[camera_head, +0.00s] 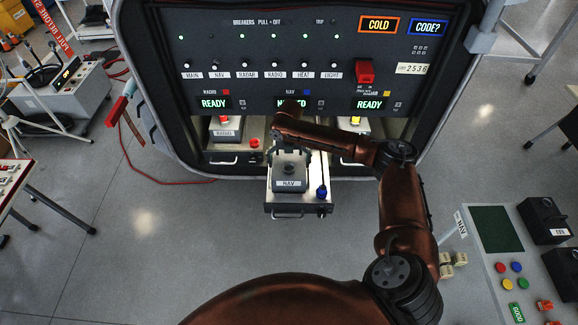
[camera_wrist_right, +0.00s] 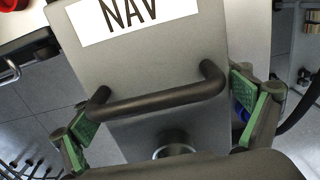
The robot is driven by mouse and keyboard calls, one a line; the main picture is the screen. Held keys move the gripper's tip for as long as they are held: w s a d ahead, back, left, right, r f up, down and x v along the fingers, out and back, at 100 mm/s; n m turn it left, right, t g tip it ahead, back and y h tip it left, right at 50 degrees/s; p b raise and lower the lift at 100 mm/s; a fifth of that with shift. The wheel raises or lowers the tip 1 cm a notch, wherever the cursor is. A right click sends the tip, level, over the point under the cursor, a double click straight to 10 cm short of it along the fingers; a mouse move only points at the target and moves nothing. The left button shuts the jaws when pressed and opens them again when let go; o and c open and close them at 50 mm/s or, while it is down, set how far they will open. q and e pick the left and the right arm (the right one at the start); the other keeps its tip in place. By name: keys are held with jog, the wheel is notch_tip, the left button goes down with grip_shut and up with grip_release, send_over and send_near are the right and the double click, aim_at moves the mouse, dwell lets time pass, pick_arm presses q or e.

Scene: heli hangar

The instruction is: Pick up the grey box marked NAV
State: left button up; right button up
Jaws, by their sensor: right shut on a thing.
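The grey box marked NAV (camera_head: 291,172) is at the pulled-out middle drawer (camera_head: 297,208) of the console, its label facing me. My right gripper (camera_head: 290,148) reaches it from above. In the right wrist view, the box (camera_wrist_right: 150,60) has a dark bar handle (camera_wrist_right: 158,97) on top. The green finger pads of the right gripper (camera_wrist_right: 163,115) are at two opposite sides of the box, shut on it. I cannot tell whether the box is clear of the drawer. My left gripper is not in view.
The black console (camera_head: 270,55) stands behind, with breakers and READY displays. A RADIO box (camera_head: 227,128) sits in the left bay. A blue knob (camera_head: 321,191) is on the drawer's right. A table (camera_head: 487,262) with buttons and black boxes is at right.

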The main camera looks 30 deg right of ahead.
jog(key=shift+w+d+r, duration=0.1)
jog(key=shift+w+r, duration=0.05)
jog(key=shift+r, duration=0.05)
